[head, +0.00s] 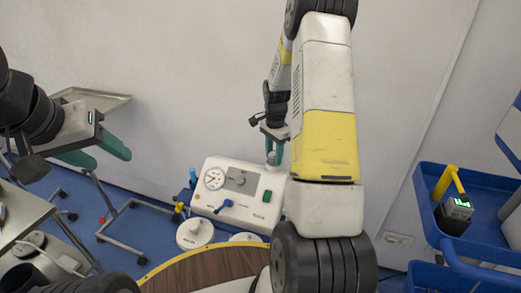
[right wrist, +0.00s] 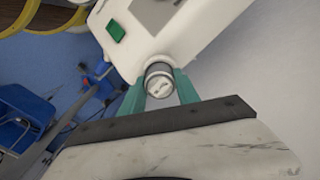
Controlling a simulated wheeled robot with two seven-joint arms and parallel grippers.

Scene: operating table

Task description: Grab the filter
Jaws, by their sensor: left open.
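A short grey cylinder with a pale end, which looks like the filter (right wrist: 158,82), stands at the edge of the white machine (head: 238,192). In the right wrist view it lies between the two teal fingers of my right gripper (right wrist: 160,88). The fingers are close on both sides of it; whether they press on it I cannot tell. In the head view my right gripper (head: 272,152) points down at the machine's top right corner. My left gripper (head: 95,153) is open and empty at the far left, away from the machine.
The machine has a round gauge (head: 214,179), a green switch (head: 267,196) and a blue lever. A wooden round table top (head: 205,268) is in front. A blue cart (head: 425,190) with a yellow-handled device stands right. A metal tray stand (head: 95,97) is at left.

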